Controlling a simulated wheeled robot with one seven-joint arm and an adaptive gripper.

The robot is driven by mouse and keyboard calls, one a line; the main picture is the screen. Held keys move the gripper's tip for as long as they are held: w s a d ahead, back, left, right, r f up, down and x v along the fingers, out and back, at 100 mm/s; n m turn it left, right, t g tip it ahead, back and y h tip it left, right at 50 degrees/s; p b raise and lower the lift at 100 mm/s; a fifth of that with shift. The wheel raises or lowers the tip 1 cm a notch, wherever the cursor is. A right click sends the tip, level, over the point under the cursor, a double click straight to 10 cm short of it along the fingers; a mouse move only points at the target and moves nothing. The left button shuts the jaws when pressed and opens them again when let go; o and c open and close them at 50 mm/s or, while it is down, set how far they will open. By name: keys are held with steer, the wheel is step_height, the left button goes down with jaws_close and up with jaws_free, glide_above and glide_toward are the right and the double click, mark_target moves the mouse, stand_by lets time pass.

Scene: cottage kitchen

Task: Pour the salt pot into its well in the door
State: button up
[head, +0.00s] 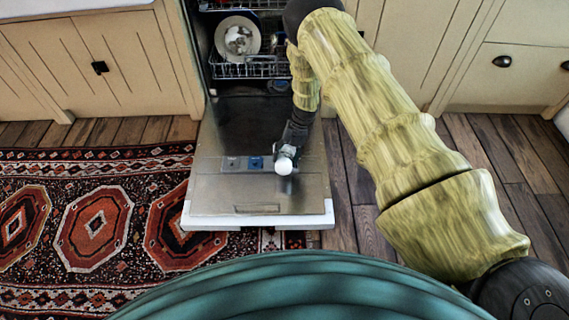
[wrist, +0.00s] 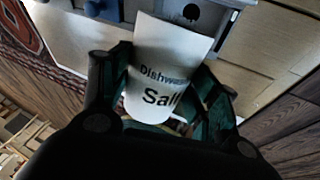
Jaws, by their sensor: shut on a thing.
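A white pot labelled "Dishwasher Salt" (wrist: 168,75) is between the green-and-black fingers of my gripper (wrist: 160,88), which is shut on it. In the head view the white pot (head: 284,166) hangs above the open dishwasher door (head: 215,190), right of the door's wells. A blue well (head: 255,163) and a grey well (head: 233,163) sit side by side in the door. In the wrist view a dark round opening (wrist: 191,12) in a blue-grey panel shows just beyond the pot's far end. I cannot tell the pot's exact tilt or its height above the door.
The dishwasher's lower rack (head: 252,68) holds a white plate (head: 238,38). Cream cabinets (head: 120,60) stand on both sides. A patterned red rug (head: 95,215) lies left of the door, and wooden floor (head: 500,150) shows to the right.

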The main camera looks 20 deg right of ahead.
mark_target(286, 168)
steer(key=shift+w+r, duration=0.1)
stand_by(0.7)
steer(key=shift+s+p, duration=0.3)
steer(key=shift+p, duration=0.15)
steer(key=shift+s+a+t, duration=0.1)
steer(key=shift+s+t, duration=0.2)
steer(key=shift+t, duration=0.4)
steer(key=shift+s+f+t+h, duration=0.25)
steer(key=shift+f+t+h, duration=0.15)
steer(key=shift+f+h, duration=0.15)
steer(key=shift+s+a+f+t+b, duration=0.1)
steer(key=shift+a+t+b, duration=0.05)
steer(key=shift+t+b, duration=0.2)
steer(key=shift+s+f+t+b, duration=0.15)
steer(key=shift+f+t+b, duration=0.15)
steer(key=shift+b, duration=0.75)
steer(key=shift+s+n+h+b, duration=0.15)
steer(key=shift+n+h+b, duration=0.15)
steer(key=shift+b, duration=0.7)
steer(key=b, duration=0.2)
steer(key=t+b, duration=0.1)
steer(key=b, duration=0.4)
steer(key=shift+s+a+r+t, duration=0.2)
steer(key=shift+s+r+t, duration=0.05)
steer(key=shift+t, duration=0.1)
